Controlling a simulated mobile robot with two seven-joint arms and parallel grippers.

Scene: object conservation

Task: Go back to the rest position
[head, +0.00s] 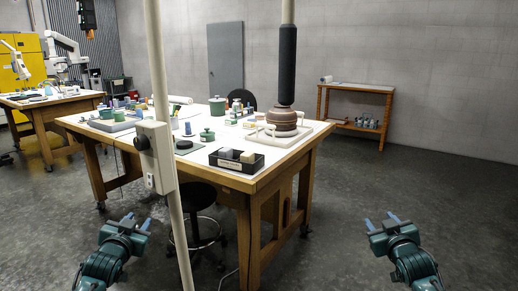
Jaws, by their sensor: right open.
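My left gripper (136,221) is at the lower left, in front of the large wooden table (130,118). Its two blue fingers stand apart with nothing between them. My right gripper (381,219) is at the lower right, over bare floor to the right of the table. Its blue fingers are also apart and empty. Both grippers are clear of the table and point forward and up.
The table bears a brown pot (283,121), a black tray (236,161), a green lidded jar (217,106) and several smaller things. A pale pole (161,80) with a grey box stands before it. A black stool (196,200) is below. Floor at right is free.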

